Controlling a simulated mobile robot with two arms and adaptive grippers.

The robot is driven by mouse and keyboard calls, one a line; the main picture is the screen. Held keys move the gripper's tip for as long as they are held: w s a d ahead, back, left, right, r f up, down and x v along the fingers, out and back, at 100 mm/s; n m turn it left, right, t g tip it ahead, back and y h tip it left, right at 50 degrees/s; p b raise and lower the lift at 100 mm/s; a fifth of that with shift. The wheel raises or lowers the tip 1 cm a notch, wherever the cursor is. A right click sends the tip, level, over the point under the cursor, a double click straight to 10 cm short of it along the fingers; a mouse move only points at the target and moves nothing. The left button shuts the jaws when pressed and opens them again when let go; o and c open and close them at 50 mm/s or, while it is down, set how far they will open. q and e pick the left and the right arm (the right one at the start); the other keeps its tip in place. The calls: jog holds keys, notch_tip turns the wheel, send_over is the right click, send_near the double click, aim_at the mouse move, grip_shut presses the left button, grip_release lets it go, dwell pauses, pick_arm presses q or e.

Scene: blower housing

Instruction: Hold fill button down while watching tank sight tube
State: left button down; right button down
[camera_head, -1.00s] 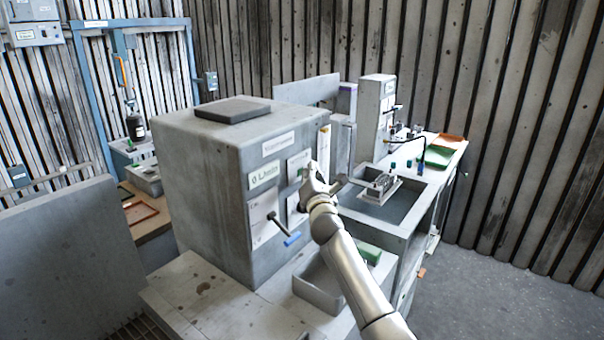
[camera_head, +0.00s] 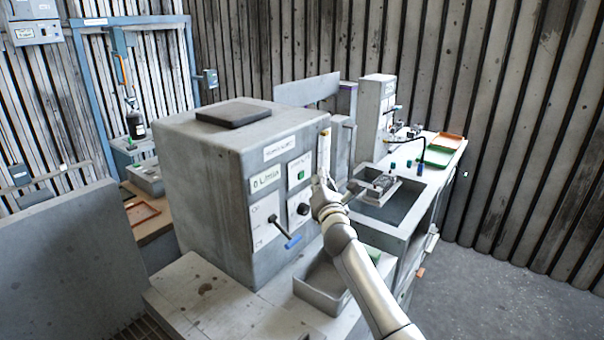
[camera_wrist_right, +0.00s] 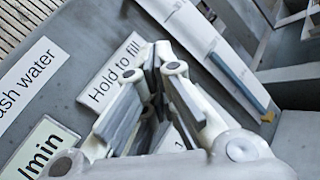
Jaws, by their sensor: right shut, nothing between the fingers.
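The fill button is a green button (camera_head: 300,175) on a white plate on the front of the grey tank box (camera_head: 215,190). Its "Hold to fill" label (camera_wrist_right: 115,78) shows in the right wrist view, where the fingers hide the button. The sight tube (camera_head: 324,150) is on a pale upright strip at the box's right edge; a white strip with a blue-grey tube (camera_wrist_right: 237,76) shows in the wrist view. The tube's level cannot be read. My right gripper (camera_head: 322,182) is shut and empty, to the right of the button and seemingly apart from it. My left gripper is out of view.
A black knob (camera_head: 303,209) and a blue-tipped lever (camera_head: 292,241) stick out below the button. A "0 L/min" display (camera_head: 264,179) is left of it. A grey open bin (camera_head: 325,300) stands below. A sink bench (camera_head: 425,190) is at the right.

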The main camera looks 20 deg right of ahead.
jog(key=s+d, duration=0.1)
jog(key=s+p, duration=0.1)
jog(key=s, duration=0.1)
jog(key=shift+d, duration=0.35)
